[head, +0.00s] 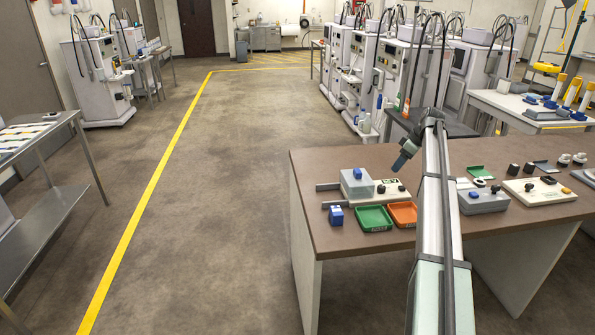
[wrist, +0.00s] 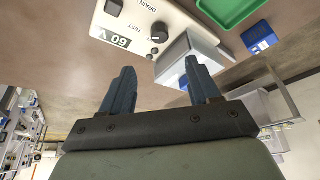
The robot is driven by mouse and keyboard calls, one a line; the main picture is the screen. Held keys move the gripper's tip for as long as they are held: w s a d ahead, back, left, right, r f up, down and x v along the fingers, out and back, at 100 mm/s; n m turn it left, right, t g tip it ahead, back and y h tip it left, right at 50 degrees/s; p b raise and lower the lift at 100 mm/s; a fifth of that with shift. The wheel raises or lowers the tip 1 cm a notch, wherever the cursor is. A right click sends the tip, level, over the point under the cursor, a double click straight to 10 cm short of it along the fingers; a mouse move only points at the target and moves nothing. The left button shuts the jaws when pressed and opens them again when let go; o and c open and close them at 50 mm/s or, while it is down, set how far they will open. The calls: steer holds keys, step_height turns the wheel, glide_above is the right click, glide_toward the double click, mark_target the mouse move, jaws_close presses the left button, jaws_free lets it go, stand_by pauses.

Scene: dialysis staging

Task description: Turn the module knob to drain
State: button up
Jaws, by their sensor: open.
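The cream module (head: 388,191) stands on the brown bench, beside a pale grey box. Its round black knob (wrist: 159,32) shows in the wrist view, with the printed words DRAIN and TEST close by and a "60 V" panel to the left. The knob is a small dark spot (head: 381,189) in the head view. Its pointer setting is too small to read surely. My gripper (wrist: 160,72) is open and empty, its blue-grey fingers apart from the knob. In the head view my gripper (head: 398,166) hangs above the module, tilted down.
A grey box (head: 354,187) with a blue piece on top adjoins the module. A green tray (head: 374,218), an orange tray (head: 403,214) and a blue block (head: 336,216) lie in front. Another grey unit (head: 482,201) and a second cream panel (head: 540,191) stand to the right.

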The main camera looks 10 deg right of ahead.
steer(key=w+a+f+n+t, duration=0.1)
steer(key=w+a+f, duration=0.1)
steer(key=a, duration=1)
steer(key=w+a+f+t, duration=0.1)
steer(key=w+a, duration=0.3)
steer(key=a, duration=0.8)
steer(key=w+a+f+n+t, duration=0.1)
steer(key=w+a+f, duration=0.2)
steer(key=a, duration=1)
steer(key=shift+w+n, duration=0.3)
steer(key=shift+w, duration=0.2)
steer(key=shift+c, duration=0.3)
